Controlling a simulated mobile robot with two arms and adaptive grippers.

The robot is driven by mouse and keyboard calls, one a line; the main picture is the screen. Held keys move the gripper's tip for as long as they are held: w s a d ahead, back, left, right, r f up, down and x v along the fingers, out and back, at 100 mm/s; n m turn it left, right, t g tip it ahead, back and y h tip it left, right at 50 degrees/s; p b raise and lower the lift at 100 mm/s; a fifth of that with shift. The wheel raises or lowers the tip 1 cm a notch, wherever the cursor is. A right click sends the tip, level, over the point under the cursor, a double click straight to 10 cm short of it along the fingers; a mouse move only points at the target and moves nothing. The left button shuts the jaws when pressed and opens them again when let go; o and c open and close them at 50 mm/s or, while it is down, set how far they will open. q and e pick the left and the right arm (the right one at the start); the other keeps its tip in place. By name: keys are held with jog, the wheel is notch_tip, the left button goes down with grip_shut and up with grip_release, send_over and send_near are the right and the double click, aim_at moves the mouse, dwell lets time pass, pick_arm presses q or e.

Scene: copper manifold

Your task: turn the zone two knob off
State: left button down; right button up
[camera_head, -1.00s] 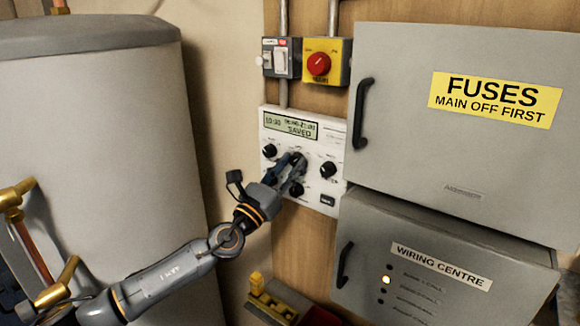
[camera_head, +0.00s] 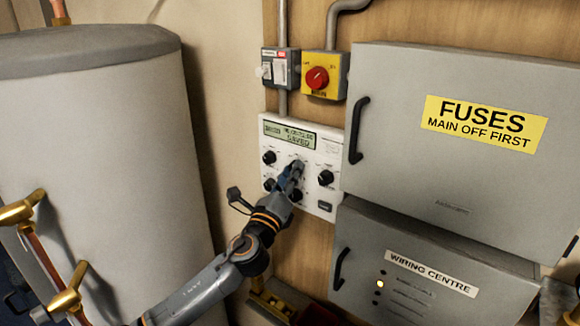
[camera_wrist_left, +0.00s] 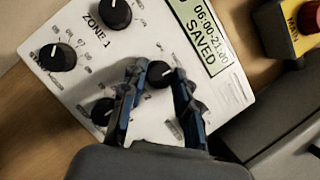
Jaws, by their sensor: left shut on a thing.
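A white heating controller (camera_head: 305,141) with several black knobs and a display reading SAVED is on the wooden board. My left gripper (camera_head: 297,168) is at its upper middle knob, which it mostly hides in the head view. In the left wrist view the fingers (camera_wrist_left: 161,80) are on both sides of that knob (camera_wrist_left: 159,74), shut on it. This knob's zone label is not readable. The knob beside the ZONE 1 label (camera_wrist_left: 115,15) is apart from the fingers. The knob below the gripped one (camera_wrist_left: 103,110) is partly behind a finger. My right gripper is not in view.
A fuse box (camera_head: 400,130) and a wiring centre box (camera_head: 400,240) with handles stand out to the right. A red rotary switch (camera_head: 317,77) and a white switch (camera_head: 279,70) are above. A grey tank (camera_head: 110,150) with brass valves stands left.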

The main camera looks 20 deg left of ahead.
pick_arm(q)
jog(key=shift+d+r+n+g+y+p, duration=0.1)
jog(key=shift+n+g+y+p, duration=0.4)
jog(key=shift+n+p, duration=1.1)
jog(key=shift+a+r+n+g+y+p, duration=0.1)
jog(key=shift+n+g+y+p, duration=0.7)
jog(key=shift+n, duration=1.25)
jog(key=shift+d+r+n+g+y+p, duration=0.1)
jog(key=shift+n+g+p, duration=0.3)
jog(key=shift+n+p, duration=1.3)
jog(key=shift+n, duration=0.25)
jog(key=c, duration=1)
grip_release()
jog(key=shift+s, duration=0.1)
jog(key=s, duration=1.2)
jog(key=shift+d, duration=0.25)
jog(key=shift+w+f, duration=0.1)
